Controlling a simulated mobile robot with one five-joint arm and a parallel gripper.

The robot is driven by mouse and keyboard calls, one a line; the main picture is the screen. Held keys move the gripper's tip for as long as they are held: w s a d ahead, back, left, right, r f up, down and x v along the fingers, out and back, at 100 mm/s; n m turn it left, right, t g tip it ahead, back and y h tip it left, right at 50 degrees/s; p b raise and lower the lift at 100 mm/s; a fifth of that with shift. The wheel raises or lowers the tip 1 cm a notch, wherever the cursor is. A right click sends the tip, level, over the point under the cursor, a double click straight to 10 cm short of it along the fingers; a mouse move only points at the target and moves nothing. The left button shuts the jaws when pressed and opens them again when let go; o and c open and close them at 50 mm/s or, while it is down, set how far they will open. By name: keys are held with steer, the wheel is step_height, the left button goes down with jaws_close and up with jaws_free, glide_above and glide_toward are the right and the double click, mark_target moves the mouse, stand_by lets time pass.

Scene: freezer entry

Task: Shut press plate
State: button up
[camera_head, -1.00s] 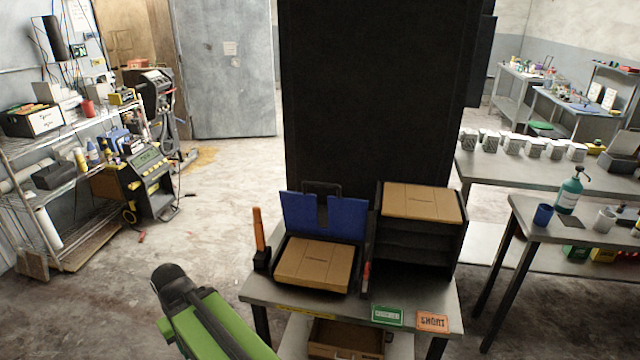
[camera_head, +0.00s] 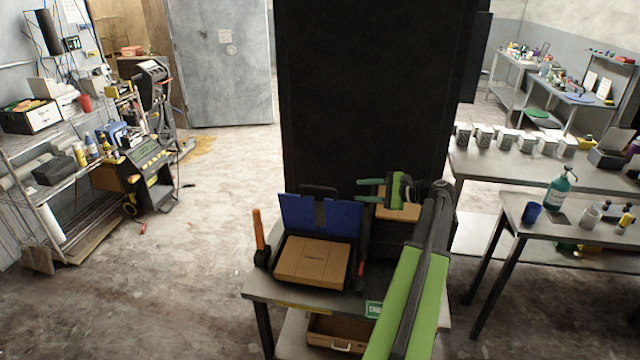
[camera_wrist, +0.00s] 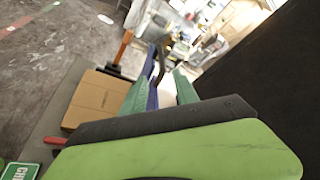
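The blue press plate (camera_head: 337,217) stands raised at the back of a dark press with a brown cardboard box (camera_head: 312,262) lying in it. A dark handle loop (camera_head: 319,190) shows above the plate. In the wrist view the plate (camera_wrist: 152,97) is seen nearly edge-on between the fingers, farther off, and the box (camera_wrist: 103,98) lies to the left. My gripper (camera_head: 360,188) is right of the plate, above the neighbouring rack, pointing left. Its green fingers are apart and empty, as the wrist view (camera_wrist: 160,78) also shows. My arm hides part of the rack.
A dark rack with a cardboard box (camera_head: 398,208) on top stands right of the press. An orange-handled tool (camera_head: 259,230) stands at its left. A tall black panel (camera_head: 370,90) rises behind. Another table (camera_head: 510,207) with bottles is at right.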

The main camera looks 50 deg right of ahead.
mark_target(324, 188)
steer(key=b+x, duration=0.4)
steer(key=x, duration=1.3)
steer(key=shift+w+d+r+b, duration=0.1)
steer(key=shift+w+d+b, duration=0.05)
steer(key=shift+b, duration=0.2)
jaws_close()
steer(key=shift+r, duration=0.1)
stand_by(0.4)
